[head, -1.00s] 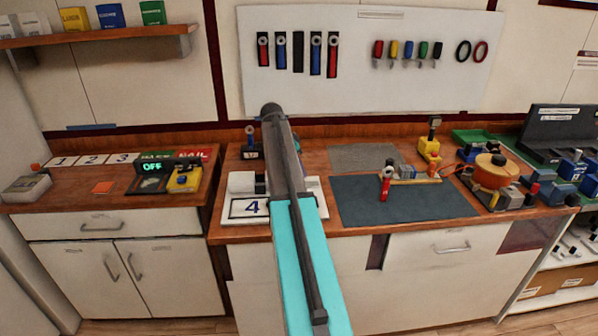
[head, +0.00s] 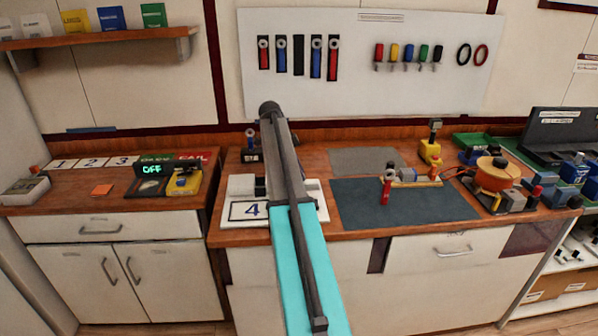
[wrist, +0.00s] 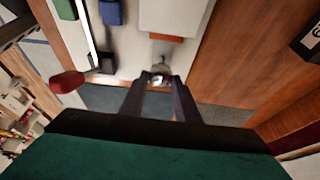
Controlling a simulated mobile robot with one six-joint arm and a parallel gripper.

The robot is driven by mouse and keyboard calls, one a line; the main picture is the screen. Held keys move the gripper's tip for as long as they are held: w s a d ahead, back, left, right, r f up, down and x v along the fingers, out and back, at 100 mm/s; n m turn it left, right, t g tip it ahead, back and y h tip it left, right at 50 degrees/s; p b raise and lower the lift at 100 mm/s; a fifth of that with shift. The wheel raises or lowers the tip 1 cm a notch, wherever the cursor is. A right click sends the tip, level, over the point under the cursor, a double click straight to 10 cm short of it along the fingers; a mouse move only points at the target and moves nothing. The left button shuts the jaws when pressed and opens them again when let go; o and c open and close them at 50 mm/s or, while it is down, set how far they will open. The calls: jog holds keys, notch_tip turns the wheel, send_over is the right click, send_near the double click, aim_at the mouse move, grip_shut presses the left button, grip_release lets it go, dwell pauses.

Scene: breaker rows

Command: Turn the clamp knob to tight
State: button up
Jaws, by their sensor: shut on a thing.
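In the wrist view my gripper (wrist: 160,84) points at a small round grey metallic knob (wrist: 158,72), which seems to be the clamp knob. Its two dark fingers are shut on the knob, one on each side. The knob sits at the edge of a pale fixture, close to a white block (wrist: 176,17). In the head view the white fixture plate marked 4 (head: 250,210) lies at the left end of the middle bench, with its white block (head: 241,185). My arm crosses in front of it and hides the knob and fingertips there. The knob's setting cannot be read.
A dark mat (head: 405,208) lies right of the fixture, with a red-handled tool (head: 387,188) on it. An orange round device (head: 493,174) stands farther right. The wrist view shows a red handle (wrist: 66,82) left of my fingers. The left bench has a lit OFF display (head: 152,169).

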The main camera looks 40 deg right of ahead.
jog(key=o, duration=1)
jog(key=shift+o, duration=0.2)
jog(key=shift+r, duration=0.1)
jog(key=b+v, duration=0.2)
jog(key=v, duration=1.1)
jog(key=shift+r+b, duration=0.25)
jog(key=shift+b, duration=0.1)
jog(key=shift+a+r, duration=0.1)
